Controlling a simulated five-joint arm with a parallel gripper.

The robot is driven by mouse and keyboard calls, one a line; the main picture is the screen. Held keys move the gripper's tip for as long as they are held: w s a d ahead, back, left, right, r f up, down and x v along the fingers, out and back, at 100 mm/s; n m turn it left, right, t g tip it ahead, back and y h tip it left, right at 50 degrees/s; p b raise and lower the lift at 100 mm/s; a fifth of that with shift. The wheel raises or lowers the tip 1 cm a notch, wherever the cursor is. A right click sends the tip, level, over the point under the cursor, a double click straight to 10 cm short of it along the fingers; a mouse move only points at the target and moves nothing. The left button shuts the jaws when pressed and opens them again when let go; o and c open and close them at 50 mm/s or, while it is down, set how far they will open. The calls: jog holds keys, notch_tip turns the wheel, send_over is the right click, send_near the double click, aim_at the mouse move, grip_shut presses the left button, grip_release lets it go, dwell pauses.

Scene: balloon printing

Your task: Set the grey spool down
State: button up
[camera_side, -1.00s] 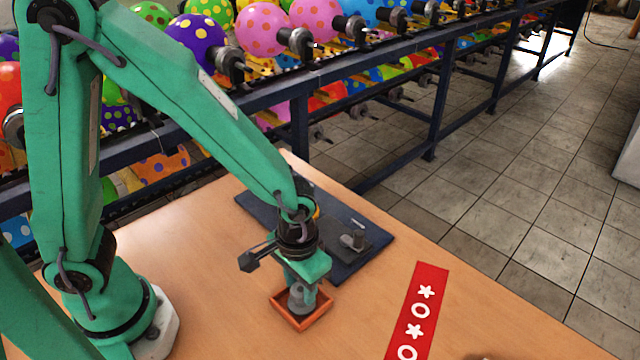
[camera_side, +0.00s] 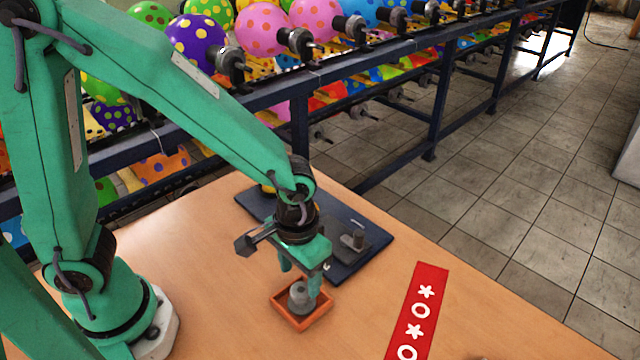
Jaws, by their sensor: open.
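The grey spool (camera_side: 299,298) stands upright in a small, shallow orange tray (camera_side: 289,319) on the wooden table. My gripper (camera_side: 299,279) is open just above the tray. One green finger is to the left of the spool's top and apart from it. The other finger is to the right, close to the spool in the picture; I cannot tell whether it touches.
A dark blue board (camera_side: 375,255) lies behind the tray, with a small grey fixture (camera_side: 354,241) on it. A red strip with white symbols (camera_side: 418,310) lies to the right. A dark rack (camera_side: 437,95) with dotted balloons runs behind the table. The table's left front is bare.

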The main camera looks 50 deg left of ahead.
aim_at(300, 289)
notch_tip(300, 289, up, 9)
jog(key=shift+f, duration=0.15)
dwell(0.8)
jog(key=s+a+r+t, duration=0.2)
jog(key=a+r, duration=0.2)
jog(key=a, duration=0.4)
jog(key=s+a+r+t, duration=0.3)
jog(key=a+r, duration=0.1)
jog(key=a, duration=0.4)
jog(key=shift+r+t, duration=0.3)
jog(key=shift+r, duration=0.05)
dwell(0.6)
